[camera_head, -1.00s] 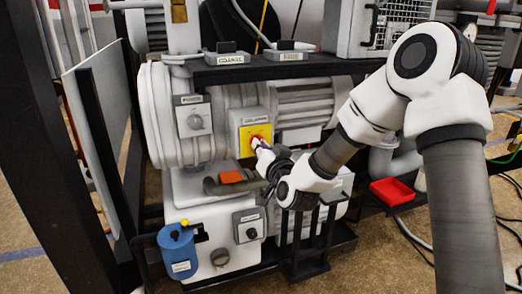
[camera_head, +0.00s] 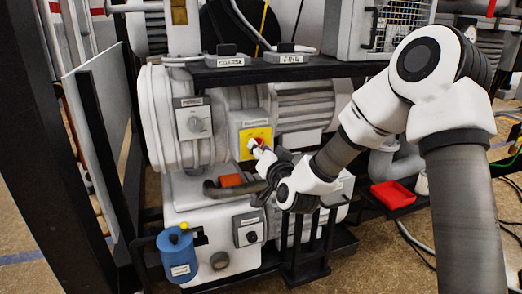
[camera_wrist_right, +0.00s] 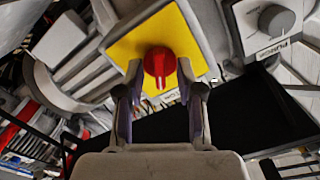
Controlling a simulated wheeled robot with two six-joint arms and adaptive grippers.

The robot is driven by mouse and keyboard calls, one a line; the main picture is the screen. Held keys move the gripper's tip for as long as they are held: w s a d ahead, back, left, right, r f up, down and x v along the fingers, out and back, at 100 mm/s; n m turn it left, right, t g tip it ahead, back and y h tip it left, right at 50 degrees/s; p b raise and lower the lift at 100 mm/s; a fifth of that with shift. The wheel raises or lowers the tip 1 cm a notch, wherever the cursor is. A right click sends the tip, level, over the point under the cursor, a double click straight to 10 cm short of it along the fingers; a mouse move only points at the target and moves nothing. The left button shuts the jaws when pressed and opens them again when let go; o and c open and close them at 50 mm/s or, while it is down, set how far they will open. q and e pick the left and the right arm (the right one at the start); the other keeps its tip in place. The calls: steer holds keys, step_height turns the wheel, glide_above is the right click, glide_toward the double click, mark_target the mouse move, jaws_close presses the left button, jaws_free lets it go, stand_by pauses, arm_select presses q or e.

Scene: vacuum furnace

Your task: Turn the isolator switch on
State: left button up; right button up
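The isolator switch is a red knob (camera_wrist_right: 160,64) on a yellow plate (camera_wrist_right: 124,43), on the front of the white pump housing. In the head view the plate (camera_head: 263,133) faces me, and the knob is partly hidden by the fingertips. My right gripper (camera_head: 257,150) reaches it from the lower right. The knob's marked end points down towards the gripper there. My left gripper is in no view.
A grey dial (camera_head: 194,124) sits left of the switch, and another dial (camera_head: 249,230) is below. A blue canister (camera_head: 178,254) stands at lower left. A black shelf (camera_head: 280,71) runs above the switch. A red tray (camera_head: 392,194) lies at right. Black frame posts stand at left.

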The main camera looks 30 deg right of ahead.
steer(key=v, duration=0.7)
steer(key=shift+s, duration=0.25)
steer(key=shift+a, duration=0.1)
